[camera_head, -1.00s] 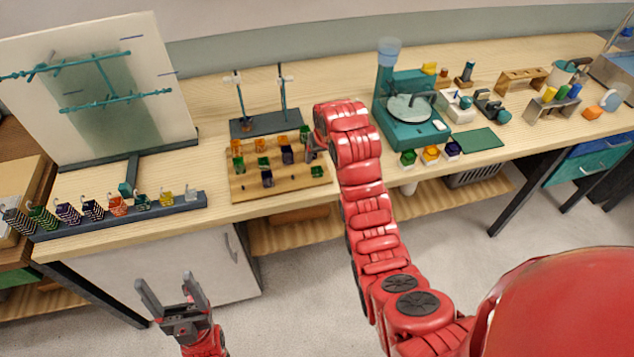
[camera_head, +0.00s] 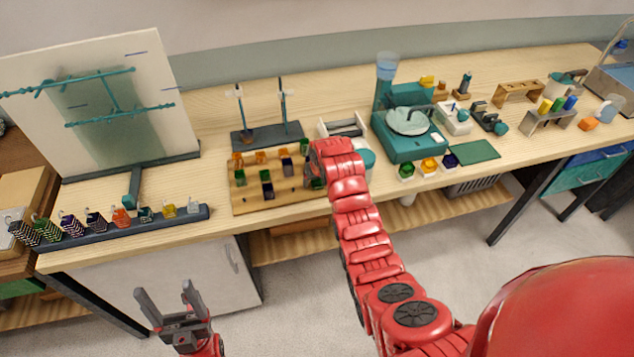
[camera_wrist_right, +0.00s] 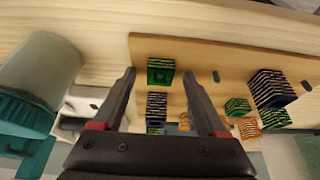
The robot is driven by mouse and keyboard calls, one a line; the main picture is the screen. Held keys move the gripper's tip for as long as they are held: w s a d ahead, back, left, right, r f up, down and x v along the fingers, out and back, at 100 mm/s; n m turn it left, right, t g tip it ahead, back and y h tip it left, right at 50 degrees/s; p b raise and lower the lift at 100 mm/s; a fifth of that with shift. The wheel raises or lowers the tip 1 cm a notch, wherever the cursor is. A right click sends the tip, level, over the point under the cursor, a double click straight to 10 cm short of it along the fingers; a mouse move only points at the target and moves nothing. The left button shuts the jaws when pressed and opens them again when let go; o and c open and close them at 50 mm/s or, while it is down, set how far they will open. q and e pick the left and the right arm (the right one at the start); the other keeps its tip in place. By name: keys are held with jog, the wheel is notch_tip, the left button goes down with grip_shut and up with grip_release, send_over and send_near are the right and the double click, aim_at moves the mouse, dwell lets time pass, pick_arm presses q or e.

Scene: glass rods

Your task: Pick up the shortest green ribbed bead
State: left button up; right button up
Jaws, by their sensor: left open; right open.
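Several ribbed beads stand on a wooden board (camera_head: 245,206) on the bench. In the right wrist view a green ribbed bead (camera_wrist_right: 160,72) sits near the board's edge, between the fingertips of my right gripper (camera_wrist_right: 160,74), which is open and empty. A second green ribbed bead (camera_wrist_right: 237,107) is to the right of the fingers. Another green bead (camera_head: 240,177) shows at the board's left in the head view. I cannot tell surely which green is shortest. My left gripper (camera_head: 163,288) is open and empty, low in front of the bench.
Dark blue beads (camera_wrist_right: 270,88) and orange beads (camera_wrist_right: 248,127) share the board. A dark rack (camera_head: 180,217) of beads stands left, a stand with two rods (camera_head: 268,136) behind, and a teal machine (camera_head: 408,145) right. A pale cylinder (camera_wrist_right: 45,65) is left in the wrist view.

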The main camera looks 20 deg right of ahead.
aim_at(317, 184)
grip_shut()
dwell(0.3)
jog(key=shift+w+r+b, duration=0.1)
jog(key=shift+r+b, duration=0.5)
jog(key=shift+b+v, duration=0.75)
jog(key=shift+v, duration=0.4)
jog(key=s, duration=0.1)
jog(key=s+a, duration=0.1)
jog(key=s, duration=0.1)
jog(key=s+b, duration=0.1)
jog(key=s, duration=0.1)
jog(key=shift+a+r, duration=0.15)
jog(key=shift+r, duration=0.2)
jog(key=s+a+r+p, duration=0.1)
jog(key=s+a+p, duration=0.1)
jog(key=s+p, duration=0.6)
jog(key=shift+s+a, duration=0.25)
jog(key=shift+s, duration=0.7)
